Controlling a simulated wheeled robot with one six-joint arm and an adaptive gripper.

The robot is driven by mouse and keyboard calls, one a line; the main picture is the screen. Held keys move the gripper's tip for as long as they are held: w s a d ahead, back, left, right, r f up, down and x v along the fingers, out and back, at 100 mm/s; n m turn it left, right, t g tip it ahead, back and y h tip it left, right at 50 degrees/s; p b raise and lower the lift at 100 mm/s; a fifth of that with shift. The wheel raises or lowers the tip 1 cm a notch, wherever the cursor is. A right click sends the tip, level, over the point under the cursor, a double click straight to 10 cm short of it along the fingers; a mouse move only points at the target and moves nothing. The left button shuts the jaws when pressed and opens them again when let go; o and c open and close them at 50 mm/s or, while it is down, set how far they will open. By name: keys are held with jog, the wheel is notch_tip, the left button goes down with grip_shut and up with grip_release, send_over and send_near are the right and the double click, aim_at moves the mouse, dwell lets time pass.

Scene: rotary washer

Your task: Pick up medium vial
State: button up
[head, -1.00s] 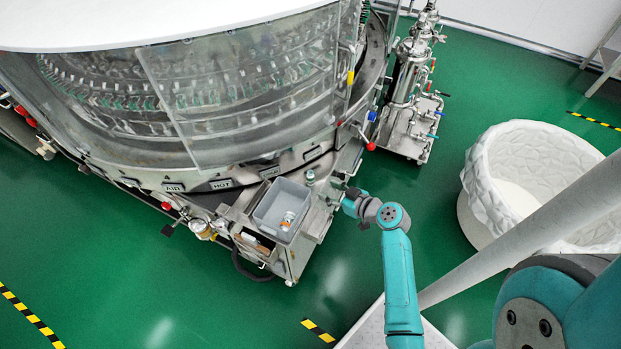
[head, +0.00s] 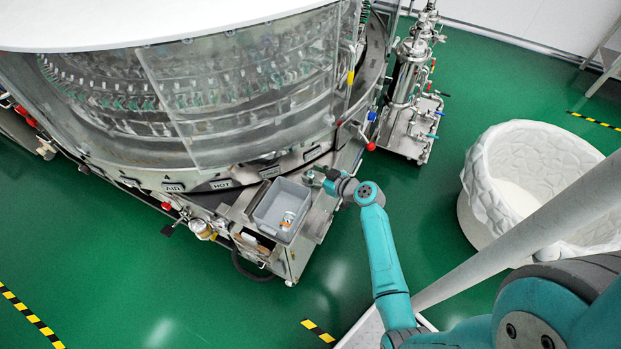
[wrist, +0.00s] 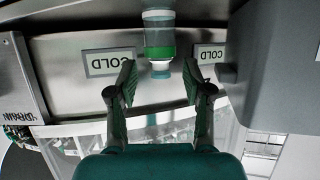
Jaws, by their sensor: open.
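A clear vial with a green band (wrist: 159,38) shows at the top middle of the wrist view, where the picture is upside down. Its narrow neck and cap point down the picture, and its far end is cut off by the frame edge. My gripper (wrist: 158,74) is open, with one finger on each side of the vial's cap end and a gap to each. In the head view my gripper (head: 317,179) is at the metal ledge just right of the grey bin, largely covering the vial there. A small vial with an orange and white look (head: 287,220) lies in the bin.
The grey bin (head: 262,217) sits on the machine's front shelf, close left of my gripper; a grey wall (wrist: 282,70) is close in the wrist view. The round washer (head: 120,110) stands behind. A white basket (head: 480,190) stands at right. Green floor is open in front.

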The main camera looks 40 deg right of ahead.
jog(key=shift+x, duration=0.85)
jog(key=shift+c, duration=0.2)
jog(key=shift+s, duration=0.1)
grip_shut()
